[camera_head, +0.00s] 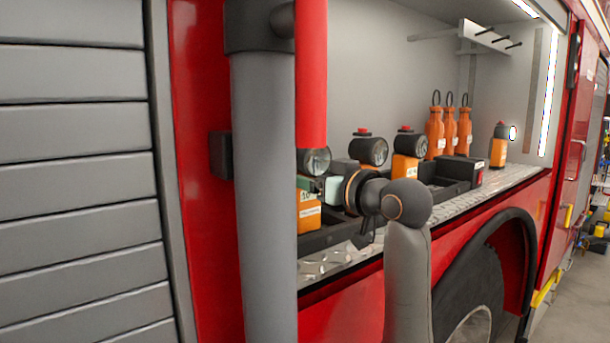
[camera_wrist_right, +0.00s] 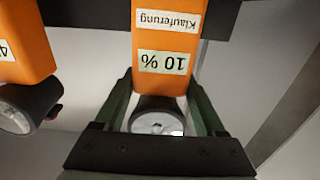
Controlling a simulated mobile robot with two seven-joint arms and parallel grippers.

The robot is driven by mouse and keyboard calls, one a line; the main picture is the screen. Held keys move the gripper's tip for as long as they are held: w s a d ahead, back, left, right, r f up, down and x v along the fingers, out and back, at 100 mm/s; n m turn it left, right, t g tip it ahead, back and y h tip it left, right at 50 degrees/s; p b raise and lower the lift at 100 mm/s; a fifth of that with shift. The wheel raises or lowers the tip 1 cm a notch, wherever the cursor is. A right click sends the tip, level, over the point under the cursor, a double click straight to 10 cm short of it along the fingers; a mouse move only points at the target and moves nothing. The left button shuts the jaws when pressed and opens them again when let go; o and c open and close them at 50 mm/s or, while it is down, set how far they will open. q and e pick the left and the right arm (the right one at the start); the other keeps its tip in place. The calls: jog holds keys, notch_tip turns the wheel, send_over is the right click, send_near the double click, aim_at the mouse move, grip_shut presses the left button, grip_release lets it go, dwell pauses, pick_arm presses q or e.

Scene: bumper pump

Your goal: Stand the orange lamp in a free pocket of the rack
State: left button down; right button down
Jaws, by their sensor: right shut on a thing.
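An orange lamp (camera_head: 308,218) with a dark round head and pale labels is at the near left end of the rack, in the head view. It also fills the middle of the right wrist view (camera_wrist_right: 165,50), upside down, with a "10 %" label. My right gripper (camera_wrist_right: 160,108) is shut on it near its head, a green finger on each side. In the head view the right gripper (camera_head: 325,187) partly covers the lamp. The black rack (camera_head: 460,170) runs along the compartment shelf. I cannot tell whether the lamp's base is inside a pocket. My left gripper is not in view.
Other lamps stand along the rack, one (camera_head: 408,165) near its middle and one (camera_head: 499,150) beyond its far end. Three orange bottle-like items (camera_head: 450,132) stand behind. Another lamp (camera_wrist_right: 22,45) is close beside the held one. A red pillar (camera_head: 205,240) borders the compartment.

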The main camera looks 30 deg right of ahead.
jog(key=shift+r, duration=0.15)
grip_release()
jog(key=shift+f, duration=0.2)
jog(key=shift+r, duration=0.25)
jog(key=s+b, duration=0.1)
jog(key=s, duration=1.1)
jog(key=shift+d+f+b, duration=0.15)
jog(key=shift+d+b, duration=0.25)
jog(key=shift+d, duration=0.05)
